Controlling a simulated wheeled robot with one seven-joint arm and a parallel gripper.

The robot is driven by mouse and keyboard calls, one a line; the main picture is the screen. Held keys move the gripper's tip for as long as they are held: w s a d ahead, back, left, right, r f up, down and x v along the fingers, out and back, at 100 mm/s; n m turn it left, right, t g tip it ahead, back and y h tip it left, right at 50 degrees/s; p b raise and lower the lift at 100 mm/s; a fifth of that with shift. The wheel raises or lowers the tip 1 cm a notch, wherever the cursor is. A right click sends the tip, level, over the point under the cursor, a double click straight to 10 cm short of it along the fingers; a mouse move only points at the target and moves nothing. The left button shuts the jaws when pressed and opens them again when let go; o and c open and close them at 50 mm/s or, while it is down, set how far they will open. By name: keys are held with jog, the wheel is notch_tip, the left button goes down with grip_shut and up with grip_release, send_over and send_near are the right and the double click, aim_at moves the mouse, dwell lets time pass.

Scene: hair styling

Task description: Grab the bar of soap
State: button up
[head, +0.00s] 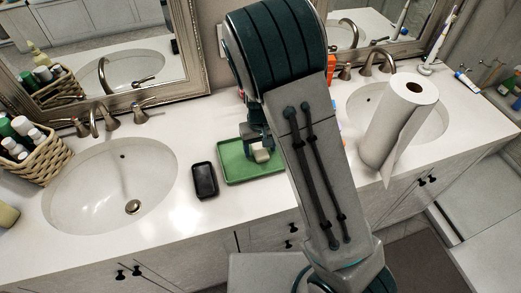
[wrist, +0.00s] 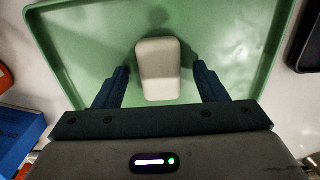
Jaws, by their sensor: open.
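A pale cream bar of soap (wrist: 159,72) lies on a green tray (wrist: 60,40) in the wrist view. My gripper (wrist: 160,82) is open, with one dark finger on each side of the soap and a gap showing on both sides. In the head view the soap (head: 262,155) shows just below my gripper (head: 257,146), over the green tray (head: 236,170). My arm hides the tray's right part in that view.
A black object (head: 204,180) lies on the counter left of the tray. A sink (head: 110,185) is at left. A paper towel roll (head: 395,125) stands right of my arm. In the wrist view a blue box (wrist: 20,135) is at lower left.

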jog(key=c, duration=1.1)
